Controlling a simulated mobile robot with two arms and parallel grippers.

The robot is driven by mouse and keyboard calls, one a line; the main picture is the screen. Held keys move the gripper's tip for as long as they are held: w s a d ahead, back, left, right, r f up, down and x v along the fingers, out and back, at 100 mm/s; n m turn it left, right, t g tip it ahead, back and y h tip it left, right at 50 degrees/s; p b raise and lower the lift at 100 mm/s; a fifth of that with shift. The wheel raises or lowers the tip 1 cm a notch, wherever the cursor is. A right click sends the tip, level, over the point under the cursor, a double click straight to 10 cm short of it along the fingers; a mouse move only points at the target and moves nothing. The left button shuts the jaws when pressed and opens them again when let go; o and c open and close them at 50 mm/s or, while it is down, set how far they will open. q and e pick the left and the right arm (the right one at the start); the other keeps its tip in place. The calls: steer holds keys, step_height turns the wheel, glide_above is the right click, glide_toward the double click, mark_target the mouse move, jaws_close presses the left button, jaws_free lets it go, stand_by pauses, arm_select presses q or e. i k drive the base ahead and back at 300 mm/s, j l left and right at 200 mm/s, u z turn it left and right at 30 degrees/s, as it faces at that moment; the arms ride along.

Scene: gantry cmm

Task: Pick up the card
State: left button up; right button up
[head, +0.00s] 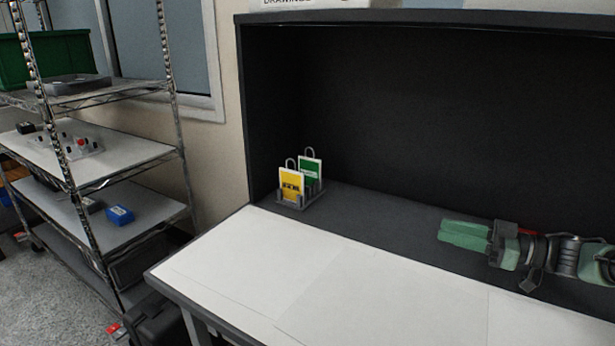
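A yellow card (291,184) and a green card (310,169) stand upright in a small grey holder (294,203). The holder is at the left end of the dark shelf strip behind the white table top. Each card has a grey loop at its top. The yellow one is in front and partly covers the green one. My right gripper (452,235) comes in from the right with green fingers pointing left. It is well to the right of the cards and touches neither. Its two fingers overlap in this view, so any gap is unclear. My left gripper is not in view.
The white table top (330,285) is clear. A dark back panel (420,120) and side wall enclose the strip behind it. A wire shelf rack (110,165) with a green bin (55,65) and a blue box (120,215) stands at the left.

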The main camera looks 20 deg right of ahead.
mark_target(310, 167)
steer(key=i+j, duration=0.2)
steer(key=i, duration=0.3)
steer(key=i+j, duration=0.2)
steer(key=i, duration=0.25)
steer(key=i+j, duration=0.2)
steer(key=i, duration=0.3)
